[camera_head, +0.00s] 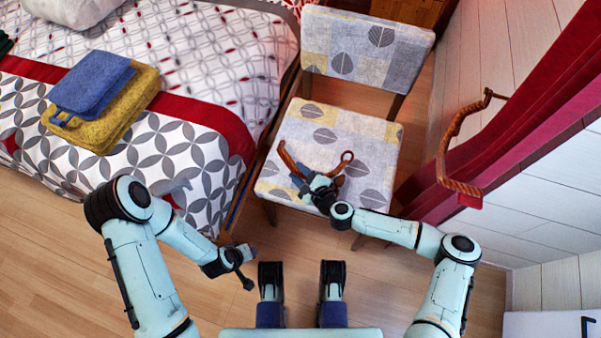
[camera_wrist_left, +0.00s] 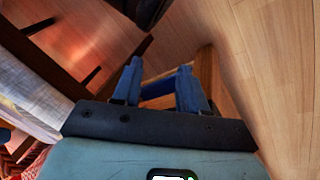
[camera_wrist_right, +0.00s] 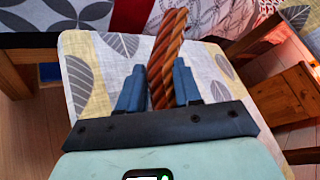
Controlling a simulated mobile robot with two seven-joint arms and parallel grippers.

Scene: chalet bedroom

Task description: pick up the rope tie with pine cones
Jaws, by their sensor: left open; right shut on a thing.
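A brown twisted rope tie (camera_head: 288,158) shows over the seat of the patterned chair (camera_head: 330,130); one end curls into a loop to the right of my right gripper. My right gripper (camera_head: 302,180) is shut on the rope tie, and the right wrist view shows the thick rope (camera_wrist_right: 168,55) standing between the two blue fingers. I cannot tell whether the rope touches the seat. Pine cones cannot be made out. My left gripper (camera_wrist_left: 159,88) is open and empty, low over the floor left of my base.
A second rope tie (camera_head: 443,158) holds the red curtain (camera_head: 520,110) at the right. A bed (camera_head: 215,60) with a folded blue towel (camera_head: 92,82) on a yellow one (camera_head: 128,105) stands at the left. Wood floor at the lower left is clear.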

